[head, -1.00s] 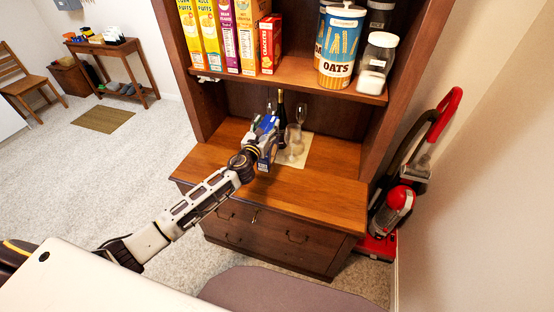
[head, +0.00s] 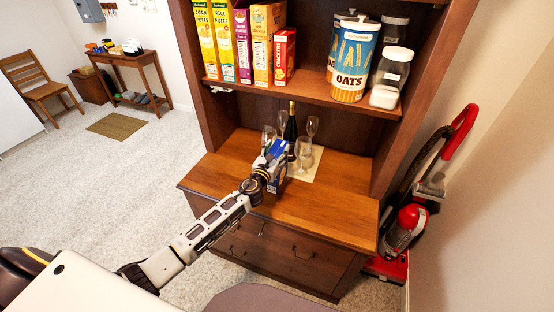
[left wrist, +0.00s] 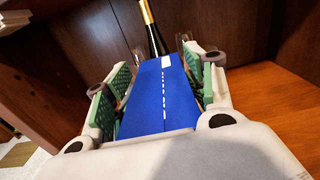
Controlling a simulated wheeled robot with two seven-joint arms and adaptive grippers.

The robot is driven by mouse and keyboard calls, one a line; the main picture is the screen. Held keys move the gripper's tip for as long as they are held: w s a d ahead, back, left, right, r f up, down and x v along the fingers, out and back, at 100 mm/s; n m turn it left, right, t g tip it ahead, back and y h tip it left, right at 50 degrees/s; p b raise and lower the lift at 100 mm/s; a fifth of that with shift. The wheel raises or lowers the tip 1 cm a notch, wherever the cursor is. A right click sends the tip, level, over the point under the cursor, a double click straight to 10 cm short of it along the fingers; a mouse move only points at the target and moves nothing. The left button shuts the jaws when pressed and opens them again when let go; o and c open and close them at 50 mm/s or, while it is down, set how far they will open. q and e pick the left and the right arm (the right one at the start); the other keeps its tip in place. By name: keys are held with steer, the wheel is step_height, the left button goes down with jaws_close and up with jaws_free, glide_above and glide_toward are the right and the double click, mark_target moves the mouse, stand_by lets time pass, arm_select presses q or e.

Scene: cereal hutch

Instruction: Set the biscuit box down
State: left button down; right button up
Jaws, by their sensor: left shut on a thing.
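The biscuit box is blue and fills the middle of the left wrist view (left wrist: 160,100). In the head view, a small part of the biscuit box (head: 272,186) shows at the end of my left arm, low over the hutch counter (head: 330,212). My left gripper (head: 272,160) is shut on it, with green pads on both sides of the box in the left wrist view (left wrist: 158,95). The gripper hides much of the box in the head view. I cannot tell whether the box's bottom touches the counter. My right gripper is not in view.
A dark bottle (head: 291,128) and several glasses stand on a pale mat (head: 315,166) just behind the box. The shelf above holds cereal boxes (head: 264,45), an oats canister (head: 354,62) and jars. The counter's right part is clear. A red vacuum (head: 408,225) stands at right.

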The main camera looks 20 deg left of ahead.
arm_select(q)
steer(key=shift+r, duration=0.1)
steer(key=shift+f+b, duration=0.95)
steer(key=shift+f, duration=1.05)
steer(key=shift+c, duration=2.4)
jaws_free()
steer(key=s, duration=1.2)
steer(key=shift+a+b, duration=0.2)
steer(key=shift+b, duration=0.25)
